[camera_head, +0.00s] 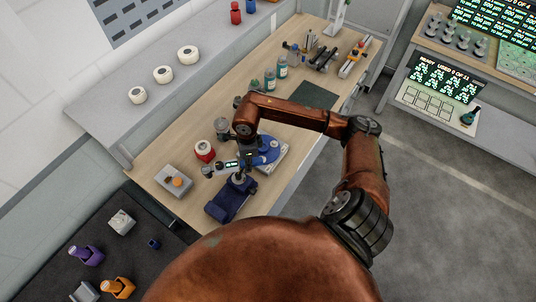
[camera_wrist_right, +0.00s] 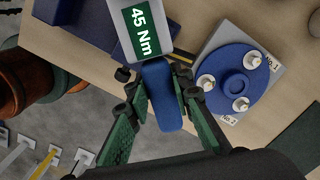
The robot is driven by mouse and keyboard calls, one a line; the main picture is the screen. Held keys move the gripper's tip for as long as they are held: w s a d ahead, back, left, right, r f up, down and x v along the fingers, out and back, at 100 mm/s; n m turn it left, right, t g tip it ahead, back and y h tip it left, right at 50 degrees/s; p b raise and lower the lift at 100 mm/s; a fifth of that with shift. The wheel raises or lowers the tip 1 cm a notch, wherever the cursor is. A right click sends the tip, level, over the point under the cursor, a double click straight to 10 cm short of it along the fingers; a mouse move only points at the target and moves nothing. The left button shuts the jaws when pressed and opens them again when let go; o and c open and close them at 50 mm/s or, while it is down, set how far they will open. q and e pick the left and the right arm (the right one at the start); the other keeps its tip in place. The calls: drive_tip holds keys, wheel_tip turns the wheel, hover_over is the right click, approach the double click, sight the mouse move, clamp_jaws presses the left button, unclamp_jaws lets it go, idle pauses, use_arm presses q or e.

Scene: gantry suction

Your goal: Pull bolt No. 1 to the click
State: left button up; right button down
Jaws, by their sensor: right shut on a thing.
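The torque wrench has a blue handle (camera_wrist_right: 163,95) and a "45 Nm" display (camera_wrist_right: 140,30); its small lit display (camera_head: 230,164) shows in the head view. My right gripper (camera_wrist_right: 165,105) has its green-padded fingers on either side of the blue handle, shut on it. The blue round flange (camera_wrist_right: 237,84) sits on a pale plate to the right. Bolt No. 1 (camera_wrist_right: 254,58) is at its upper right by the label. Bolt No. 2 (camera_wrist_right: 240,103) and another bolt (camera_wrist_right: 206,82) are also on it. The wrench appears apart from the bolts in the wrist view. My left gripper is not in view.
A dark blue holder (camera_head: 228,200) stands at the bench's near edge. A red-and-white roll (camera_head: 204,150) and a grey box with an orange button (camera_head: 176,184) are left of it. Bottles (camera_head: 282,67) and a dark mat (camera_head: 314,96) lie farther back.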

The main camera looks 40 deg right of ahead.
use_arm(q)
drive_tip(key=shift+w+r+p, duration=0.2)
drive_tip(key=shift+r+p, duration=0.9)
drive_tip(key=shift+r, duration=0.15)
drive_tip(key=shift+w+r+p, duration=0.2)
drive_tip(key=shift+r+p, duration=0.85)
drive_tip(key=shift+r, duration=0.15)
use_arm(e)
drive_tip(key=s+d+f+m, duration=0.2)
drive_tip(key=d+m, duration=0.6)
drive_tip(key=m, duration=0.7)
drive_tip(key=shift+h, duration=0.4)
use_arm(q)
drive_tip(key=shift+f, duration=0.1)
use_arm(e)
drive_tip(key=shift+d, duration=0.1)
wheel_tip(320, 180, down, 4)
drive_tip(key=b, duration=0.3)
drive_tip(key=shift+s+r, duration=0.15)
drive_tip(key=shift+r, duration=0.05)
use_arm(q)
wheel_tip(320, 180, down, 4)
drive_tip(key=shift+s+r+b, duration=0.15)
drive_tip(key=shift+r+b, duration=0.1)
drive_tip(key=shift+b, duration=0.1)
use_arm(e)
drive_tip(key=shift+f, duration=0.15)
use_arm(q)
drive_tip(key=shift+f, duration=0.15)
